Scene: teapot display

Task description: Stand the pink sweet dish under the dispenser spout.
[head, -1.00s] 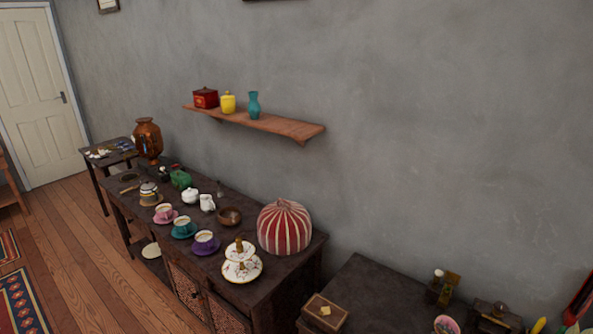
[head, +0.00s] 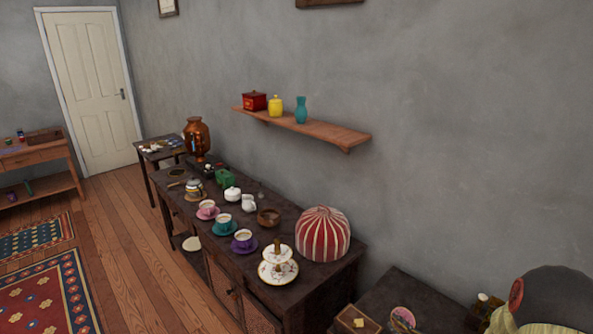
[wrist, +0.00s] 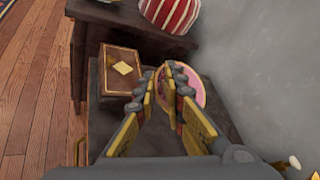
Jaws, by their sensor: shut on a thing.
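The pink sweet dish (wrist: 199,93) shows in the wrist view beside and partly behind the right finger. My gripper (wrist: 167,75) is shut on it at the dish's left part. In the head view the dish (head: 403,318) is a tilted pink patterned disc at the bottom, right of a wooden box. The fingers are not clear there. A copper urn (head: 197,140), which looks like the dispenser, stands at the far end of the long dark sideboard; its spout is too small to make out.
The wooden box (head: 356,321) with a yellow patch sits on the near dark table (head: 425,291). The sideboard (head: 318,283) holds a striped cosy (head: 323,234), a tiered stand (head: 278,268), several cups and pots. A wall shelf (head: 330,132) hangs above. Open floor lies left.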

